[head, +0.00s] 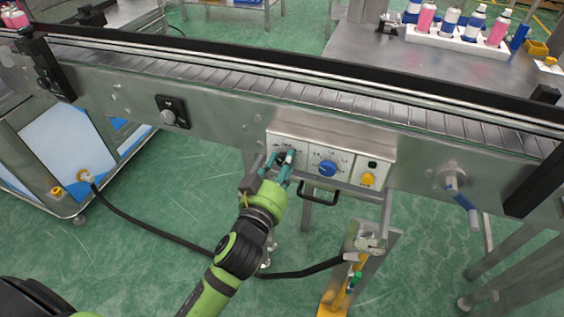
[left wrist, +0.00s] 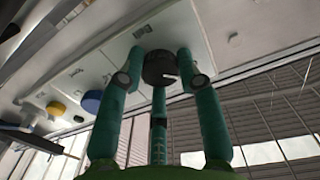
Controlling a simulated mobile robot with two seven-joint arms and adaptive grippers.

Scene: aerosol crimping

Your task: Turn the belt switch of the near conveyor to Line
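The near conveyor (head: 222,112) runs across the head view, with a white control panel (head: 312,138) on its front side. The panel carries a black knob (left wrist: 160,67) at its left end, a blue knob (head: 327,168) in the middle and a yellow knob (head: 367,179) at the right. A light mark shows on the knob's face. My right gripper is not in view.
A black handle (head: 319,194) sticks out below the panel. Another black switch (head: 172,112) sits further left on the conveyor side, and a lever with a blue grip (head: 466,202) at the right. A black hose (head: 150,228) crosses below my left arm.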

